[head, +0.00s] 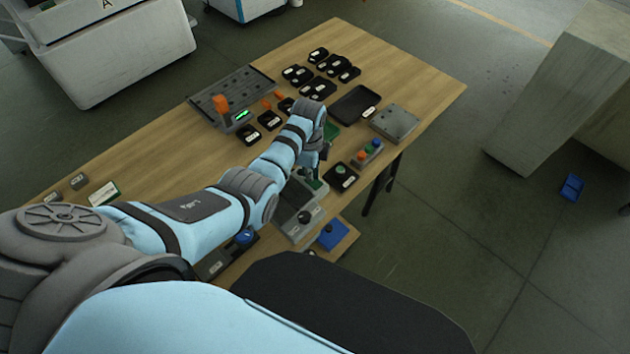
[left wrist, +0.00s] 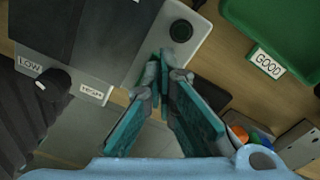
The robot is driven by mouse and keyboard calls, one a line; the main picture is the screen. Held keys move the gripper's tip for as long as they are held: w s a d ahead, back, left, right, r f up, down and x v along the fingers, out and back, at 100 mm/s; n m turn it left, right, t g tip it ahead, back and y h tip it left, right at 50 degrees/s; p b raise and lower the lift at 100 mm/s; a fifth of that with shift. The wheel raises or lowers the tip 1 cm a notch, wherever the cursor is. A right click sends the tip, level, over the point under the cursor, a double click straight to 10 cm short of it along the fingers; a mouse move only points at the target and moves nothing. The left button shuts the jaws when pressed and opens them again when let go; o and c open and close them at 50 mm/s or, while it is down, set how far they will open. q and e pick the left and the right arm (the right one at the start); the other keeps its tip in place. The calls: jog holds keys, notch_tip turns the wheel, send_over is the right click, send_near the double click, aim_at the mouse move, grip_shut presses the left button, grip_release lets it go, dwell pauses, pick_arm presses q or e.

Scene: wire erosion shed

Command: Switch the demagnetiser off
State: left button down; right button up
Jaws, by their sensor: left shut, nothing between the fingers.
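A grey box unit with a dark top, which I take to be the demagnetiser (head: 286,222), stands at the table's near edge, partly hidden by my left arm. It also shows in the left wrist view (left wrist: 88,35), with a round black button (left wrist: 181,31) on its pale panel and a black selector knob (left wrist: 52,83) between LOW and HIGH labels. My left gripper (left wrist: 167,68) is shut and empty, with its fingertips close to the round button; I cannot tell whether they touch the unit. It also shows in the head view (head: 314,172). My right gripper is out of view.
A green GOOD tray (left wrist: 275,35) lies beside the unit. A box with coloured buttons (head: 367,153), a black tray (head: 354,104) and a metal plate (head: 395,122) are further right. A unit with an orange knob (head: 222,103) and several small black trays stand farther back.

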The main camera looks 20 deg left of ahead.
pick_arm(q)
jog(key=shift+s, duration=0.1)
notch_tip(320, 180, up, 5)
jog(key=p, duration=0.5)
jog(key=shift+p, duration=0.4)
jog(key=shift+r, duration=0.95)
jog(key=shift+f, duration=0.1)
